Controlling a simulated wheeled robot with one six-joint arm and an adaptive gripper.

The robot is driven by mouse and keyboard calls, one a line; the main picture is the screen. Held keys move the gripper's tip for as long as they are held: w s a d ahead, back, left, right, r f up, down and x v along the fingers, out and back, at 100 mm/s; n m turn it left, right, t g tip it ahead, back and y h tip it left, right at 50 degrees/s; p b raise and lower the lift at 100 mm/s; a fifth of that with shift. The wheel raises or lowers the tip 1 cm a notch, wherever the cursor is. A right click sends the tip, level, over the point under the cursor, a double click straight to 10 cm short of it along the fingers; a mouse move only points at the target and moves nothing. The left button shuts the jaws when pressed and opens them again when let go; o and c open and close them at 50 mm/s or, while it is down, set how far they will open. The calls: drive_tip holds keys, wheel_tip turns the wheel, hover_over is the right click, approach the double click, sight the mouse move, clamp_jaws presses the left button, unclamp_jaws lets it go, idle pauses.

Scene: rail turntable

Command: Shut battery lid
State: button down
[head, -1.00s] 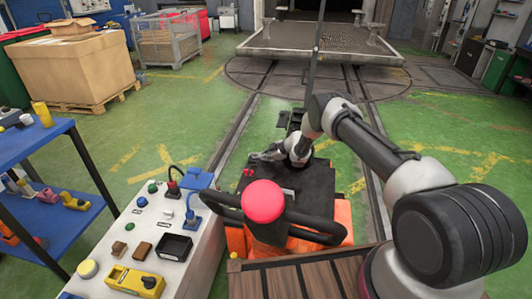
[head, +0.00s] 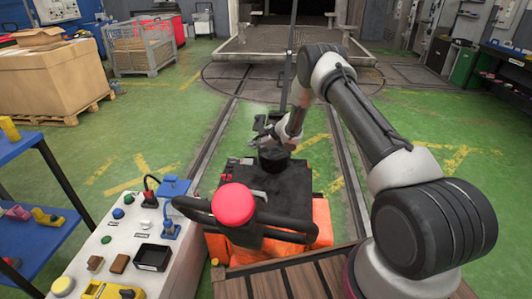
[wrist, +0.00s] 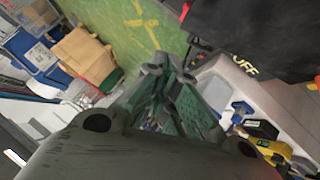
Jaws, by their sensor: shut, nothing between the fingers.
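An orange vehicle (head: 216,247) with a dark top (head: 280,188) stands between the rails in the head view. I take the dark top to be the battery lid, but cannot make out its edge or hinge, or whether it is open. My gripper (head: 236,165) is shut and empty, low at the top's far left, pointing left; contact cannot be told. In the wrist view its fingers (wrist: 155,70) are close together, and a dark surface (wrist: 280,30) with yellow letters lies at upper right.
A red knob (head: 233,205) and dark handlebar (head: 285,232) rise at the vehicle's near end. A pale control console (head: 120,235) stands close on the left, with a blue shelf (head: 30,160) beyond it. Green floor (head: 390,150) is free on the right.

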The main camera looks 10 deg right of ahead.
wheel_tip(320, 180, up, 4)
drive_tip(key=w+d+m+h, duration=0.1)
drive_tip(key=w+d, duration=0.1)
drive_tip(key=d, duration=0.1)
drive_tip(key=m+g+h, duration=0.1)
drive_tip(key=g+h, duration=0.2)
drive_tip(key=h, duration=0.5)
hover_over(300, 170)
drive_tip(key=s+a, duration=0.2)
drive_tip(key=s, duration=0.2)
wheel_tip(300, 170, down, 4)
drive_tip(key=x, duration=1.2)
drive_tip(key=shift+d, duration=0.15)
drive_tip(key=shift+x, duration=0.8)
drive_tip(key=x, duration=0.7)
drive_tip(key=shift+f, duration=0.35)
